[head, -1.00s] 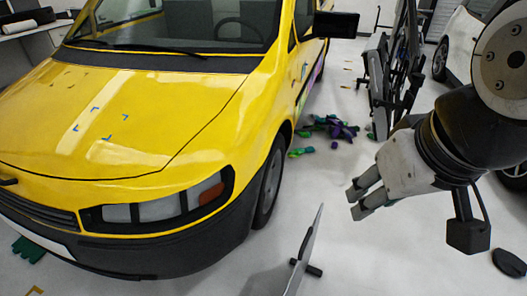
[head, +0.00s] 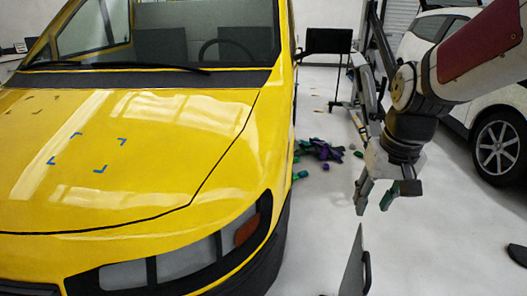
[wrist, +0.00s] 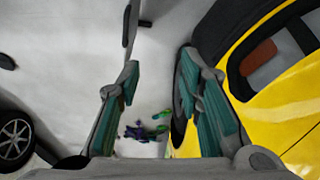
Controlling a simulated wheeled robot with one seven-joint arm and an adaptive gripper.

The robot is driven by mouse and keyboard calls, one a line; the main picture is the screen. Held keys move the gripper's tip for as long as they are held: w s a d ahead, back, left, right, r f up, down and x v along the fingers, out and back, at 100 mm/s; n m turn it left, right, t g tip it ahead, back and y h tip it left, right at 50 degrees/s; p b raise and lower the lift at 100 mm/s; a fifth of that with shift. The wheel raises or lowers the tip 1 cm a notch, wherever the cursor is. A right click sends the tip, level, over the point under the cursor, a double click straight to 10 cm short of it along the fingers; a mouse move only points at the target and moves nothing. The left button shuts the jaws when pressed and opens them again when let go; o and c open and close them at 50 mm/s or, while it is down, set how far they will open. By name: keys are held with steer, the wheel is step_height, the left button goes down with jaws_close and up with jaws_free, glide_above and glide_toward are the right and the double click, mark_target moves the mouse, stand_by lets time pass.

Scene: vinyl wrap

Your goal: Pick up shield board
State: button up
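The shield board (head: 352,270) looks like a thin grey panel seen nearly edge-on, with a black handle on its right side. It stands upright at the bottom of the head view, its lower part cut off by the frame. A thin dark shape at the top of the wrist view (wrist: 130,25) looks like the same board. My gripper (head: 375,198) points down, higher in the head picture than the board and apart from it.
A yellow van (head: 130,170) fills the left of the head view, close to the board. Purple and green items (head: 318,150) lie on the floor beyond. A white car (head: 470,70) stands at the right.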

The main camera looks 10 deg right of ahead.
steer(key=w+d+f+m+g+b, duration=0.1)
steer(key=w+d+f+b, duration=0.2)
steer(key=f, duration=0.5)
steer(key=w+d+f+b, duration=0.2)
steer(key=d+f+b, duration=0.1)
steer(key=f, duration=0.4)
steer(key=w+d+f+m+g+b, duration=0.1)
steer(key=w+d+f+b, duration=0.25)
steer(key=f, duration=0.45)
steer(key=b, duration=0.3)
glide_above(364, 278)
steer(key=f, duration=0.4)
steer(key=w+f, duration=0.1)
steer(key=f, duration=0.2)
steer(key=shift+d, duration=0.3)
step_height(364, 278, down, 8)
steer(key=b, duration=0.3)
steer(key=shift+s+f+b, duration=0.15)
steer(key=shift+f+b, duration=1.35)
steer(key=shift+f, duration=1.35)
steer(key=shift+r, duration=0.1)
jaws_close()
